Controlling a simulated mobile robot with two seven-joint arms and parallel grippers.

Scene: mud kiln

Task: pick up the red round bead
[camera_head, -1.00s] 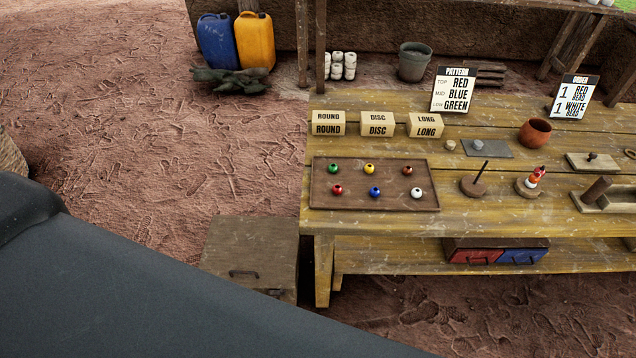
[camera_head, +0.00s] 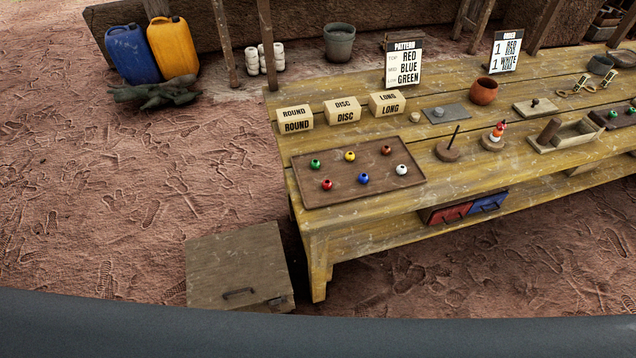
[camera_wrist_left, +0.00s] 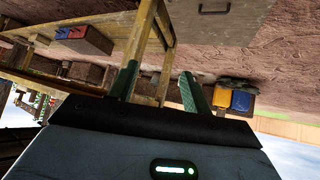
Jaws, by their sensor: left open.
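The red round bead (camera_head: 327,184) lies at the front left of a brown tray (camera_head: 345,194) on the yellow wooden table. Green, yellow, brown-red, blue and white beads share the tray with it, spaced apart. My left gripper (camera_wrist_left: 160,85) shows only in the left wrist view, with its two green fingers spread and nothing between them. That view is turned over and shows the table's legs and underside, so the gripper is away from the bead. No gripper shows in the head view. My right gripper is not seen.
ROUND, DISC and LONG boxes (camera_head: 342,111) stand behind the tray. A spindle (camera_head: 450,148), a stacked-bead stand (camera_head: 493,139) and a clay pot (camera_head: 484,91) stand to its right. A wooden chest (camera_head: 238,262) sits on the ground left of the table.

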